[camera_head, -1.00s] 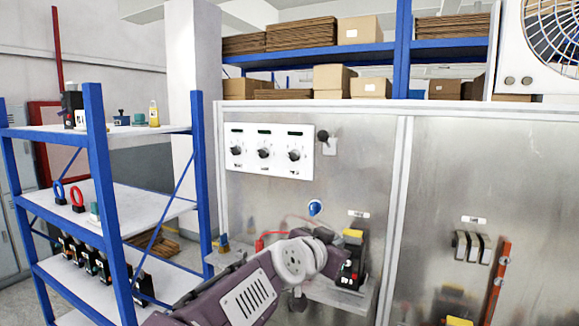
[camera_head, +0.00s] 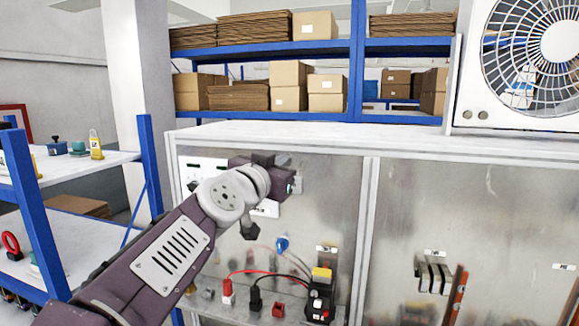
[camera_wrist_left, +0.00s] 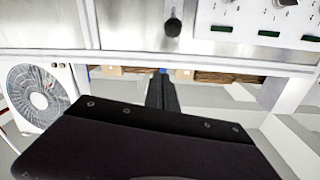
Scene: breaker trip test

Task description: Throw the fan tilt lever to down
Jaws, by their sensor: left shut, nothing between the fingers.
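A lever with a black knob, which I take for the fan tilt lever, shows at the top of the left wrist view (camera_wrist_left: 173,24). Its knob stands off a small pale plate beside the white knob panel (camera_wrist_left: 260,22). In the head view my left arm hides most of that spot; only an edge of the plate seems to show. My left gripper (camera_head: 272,160) is in front of the cabinet's upper part, near the panel and lever. Its fingers (camera_wrist_left: 162,93) are shut and empty, apart from the knob in the wrist view. My right gripper is not in view.
A large white fan unit (camera_head: 540,55) stands at the upper right on the cabinet top (camera_head: 320,133). Below my arm are a black and yellow device (camera_head: 320,297), cables and a blue plug (camera_head: 282,243). A blue-framed rack (camera_head: 35,225) stands at left.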

